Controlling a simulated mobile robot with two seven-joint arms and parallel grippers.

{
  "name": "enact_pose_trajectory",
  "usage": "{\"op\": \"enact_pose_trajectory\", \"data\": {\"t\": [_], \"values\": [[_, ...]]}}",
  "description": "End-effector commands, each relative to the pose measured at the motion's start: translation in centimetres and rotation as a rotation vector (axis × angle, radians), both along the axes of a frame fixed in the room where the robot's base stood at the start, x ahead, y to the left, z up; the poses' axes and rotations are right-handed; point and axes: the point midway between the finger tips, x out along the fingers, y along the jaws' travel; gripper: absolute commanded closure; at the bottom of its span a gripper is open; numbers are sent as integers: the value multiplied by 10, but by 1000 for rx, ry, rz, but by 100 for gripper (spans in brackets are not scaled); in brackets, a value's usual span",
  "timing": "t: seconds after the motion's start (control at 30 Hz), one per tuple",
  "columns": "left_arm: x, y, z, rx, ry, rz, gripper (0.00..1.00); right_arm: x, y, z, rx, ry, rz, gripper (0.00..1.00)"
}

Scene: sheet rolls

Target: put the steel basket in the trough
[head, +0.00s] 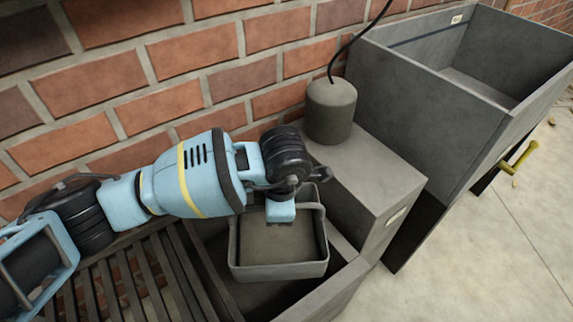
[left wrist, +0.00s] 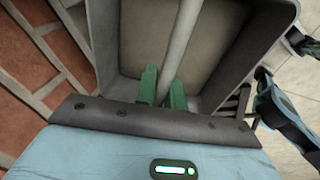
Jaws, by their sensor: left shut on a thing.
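The steel basket (head: 279,268) is a grey, open, empty rectangular tub with a bar handle across its top. It hangs over or inside a grey trough (head: 347,284) in the lower middle of the head view; I cannot tell whether it touches the trough's floor. My left gripper (left wrist: 163,88) is shut on the basket's handle (left wrist: 178,45), with green fingers on either side of the bar. In the head view my left arm hides part of the handle and the fingertips. The basket (left wrist: 120,65) fills the upper left wrist view.
A slatted rack (head: 130,285) lies left of the basket. A grey block (head: 362,170) carrying a dark cylinder (head: 331,110) with a cable stands behind and right. A large open grey bin (head: 430,110) with a yellow-green handle (head: 520,158) stands farther right. A brick wall (head: 110,85) runs behind.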

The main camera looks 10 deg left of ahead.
Motion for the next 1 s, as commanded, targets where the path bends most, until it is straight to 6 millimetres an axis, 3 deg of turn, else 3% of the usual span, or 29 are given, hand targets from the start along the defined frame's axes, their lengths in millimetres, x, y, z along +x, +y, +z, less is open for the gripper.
{"op": "enact_pose_trajectory", "data": {"t": [0.37, 0.7, 1.0], "values": [[-30, -18, 39, -1, -6, -707, 100, -8, 0, -16, 0, 24, 0, 64], [-69, -25, 66, 0, -5, -1355, 100, -7, -1, -28, -1, 29, 0, 64], [-98, -24, 79, 0, -3, -1759, 100, -2, -1, -34, -1, 24, 0, 64]]}}
